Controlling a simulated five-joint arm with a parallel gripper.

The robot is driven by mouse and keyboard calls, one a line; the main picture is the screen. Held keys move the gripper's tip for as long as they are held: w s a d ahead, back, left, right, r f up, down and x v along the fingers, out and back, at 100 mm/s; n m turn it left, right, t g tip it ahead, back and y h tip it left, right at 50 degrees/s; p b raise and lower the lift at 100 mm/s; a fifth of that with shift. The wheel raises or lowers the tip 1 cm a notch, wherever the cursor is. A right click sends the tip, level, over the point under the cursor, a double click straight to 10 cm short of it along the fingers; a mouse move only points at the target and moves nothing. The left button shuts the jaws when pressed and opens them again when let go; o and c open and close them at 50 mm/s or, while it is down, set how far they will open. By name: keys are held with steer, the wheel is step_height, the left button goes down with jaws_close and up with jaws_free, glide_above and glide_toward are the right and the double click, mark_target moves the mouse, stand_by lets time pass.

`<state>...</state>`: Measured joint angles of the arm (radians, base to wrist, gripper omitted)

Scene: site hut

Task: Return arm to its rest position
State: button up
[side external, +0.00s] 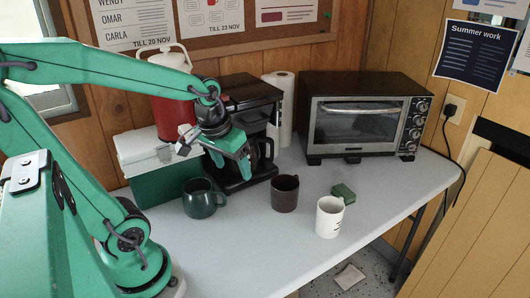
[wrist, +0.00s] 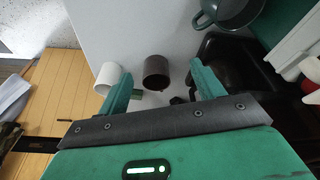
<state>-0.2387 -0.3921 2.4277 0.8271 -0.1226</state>
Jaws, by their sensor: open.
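My gripper (side external: 232,162) is held in the air in front of the coffee maker (side external: 252,122), above the table. Its green fingers are apart and empty, as the wrist view also shows (wrist: 162,85). Below it on the table stand a dark green mug (side external: 201,200) and a dark brown mug (side external: 285,194). A white mug (side external: 329,218) with dark marks stands further right. In the wrist view the brown mug (wrist: 157,72) appears beyond the fingers, with the white mug (wrist: 108,76) to its left. My gripper touches none of them.
A small green block (side external: 343,193) lies behind the white mug. A toaster oven (side external: 365,118), a paper towel roll (side external: 280,105), a red jug (side external: 172,105) and a green-white cooler (side external: 160,165) line the back. The table's (side external: 400,190) right front is clear.

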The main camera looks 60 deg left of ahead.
steer(key=s+d+r+m+t, duration=0.2)
steer(key=s+d+r+m, duration=0.1)
steer(key=d+r+m, duration=0.1)
steer(key=shift+s+d+r+h, duration=0.4)
steer(key=shift+d+r, duration=0.25)
steer(key=shift+d, duration=0.55)
steer(key=shift+c, duration=0.5)
steer(key=c, duration=0.4)
steer(key=shift+w+a+r, duration=0.1)
steer(key=shift+a+r, duration=0.1)
steer(key=shift+a, duration=0.05)
steer(key=c, duration=0.7)
steer(key=shift+w+a+r+n, duration=0.1)
steer(key=shift+a+r+n, duration=0.05)
steer(key=shift+a+n, duration=0.15)
jaws_close()
steer(key=a+r+n+g, duration=0.2)
steer(key=a+r+n, duration=0.2)
steer(key=a, duration=0.5)
steer(key=s+a+r+n+g, duration=0.1)
steer(key=a+r+n+g, duration=0.2)
steer(key=a, duration=0.7)
steer(key=shift+s+a+r+n, duration=0.2)
steer(key=shift+r+n, duration=0.8)
steer(key=shift+n, duration=1.1)
